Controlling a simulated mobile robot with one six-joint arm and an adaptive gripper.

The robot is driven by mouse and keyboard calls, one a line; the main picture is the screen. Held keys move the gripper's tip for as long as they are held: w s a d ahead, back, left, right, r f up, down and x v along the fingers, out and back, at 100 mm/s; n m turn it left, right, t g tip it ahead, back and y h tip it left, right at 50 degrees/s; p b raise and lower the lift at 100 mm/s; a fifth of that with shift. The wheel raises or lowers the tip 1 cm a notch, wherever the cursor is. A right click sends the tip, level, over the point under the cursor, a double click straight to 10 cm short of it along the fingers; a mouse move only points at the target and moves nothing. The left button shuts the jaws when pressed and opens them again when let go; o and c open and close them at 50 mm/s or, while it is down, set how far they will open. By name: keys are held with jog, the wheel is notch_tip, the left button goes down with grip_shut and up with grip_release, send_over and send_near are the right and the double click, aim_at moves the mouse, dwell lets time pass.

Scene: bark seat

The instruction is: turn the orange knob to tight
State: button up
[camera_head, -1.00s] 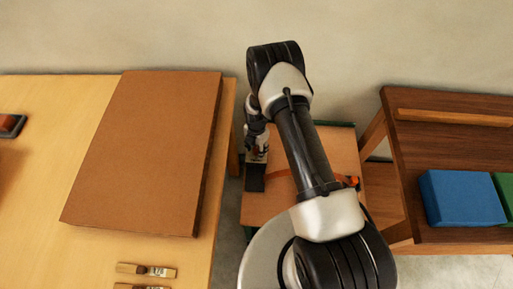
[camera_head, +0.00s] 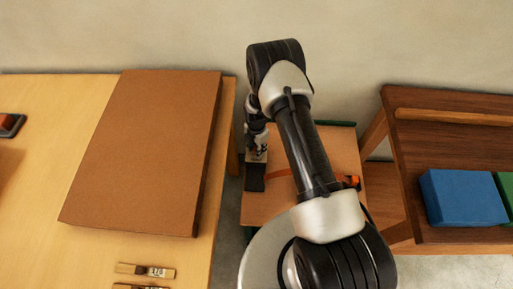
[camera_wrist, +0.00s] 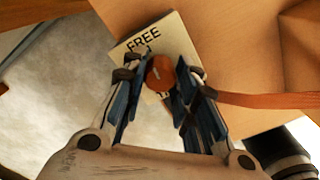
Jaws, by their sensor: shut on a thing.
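The round orange knob (camera_wrist: 160,73) sits on a pale label plate (camera_wrist: 128,46) in the wrist view. A short light mark shows on its top. The word FREE is printed on the plate beyond the knob; other lettering below is mostly covered. My gripper (camera_wrist: 160,76) is shut on the knob, with one blue-grey finger on each side. In the head view my gripper (camera_head: 257,148) is over the left part of a low wooden seat (camera_head: 325,150), and the knob cannot be made out there.
An orange strap (camera_wrist: 265,101) runs right across the wood from near the knob. A table with a large brown board (camera_head: 145,150) stands close on the left. A dark wooden bench with a blue block (camera_head: 460,198) stands on the right.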

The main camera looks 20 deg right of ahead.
jog(key=m+b, duration=0.2)
jog(key=m, duration=0.2)
jog(key=shift+f, duration=0.1)
jog(key=m+b, duration=0.1)
jog(key=m, duration=0.3)
jog(key=shift+m, duration=0.4)
jog(key=m+b, duration=0.1)
jog(key=m, duration=0.3)
jog(key=shift+m, duration=0.3)
jog(key=m+b, duration=0.1)
jog(key=m, duration=0.3)
jog(key=shift+m, duration=0.3)
jog(key=m+b, duration=0.1)
jog(key=m, duration=0.2)
jog(key=shift+m, duration=0.3)
jog(key=m, duration=0.4)
jog(key=m+b, duration=0.1)
jog(key=m, duration=0.4)
jog(key=shift+m, duration=1.8)
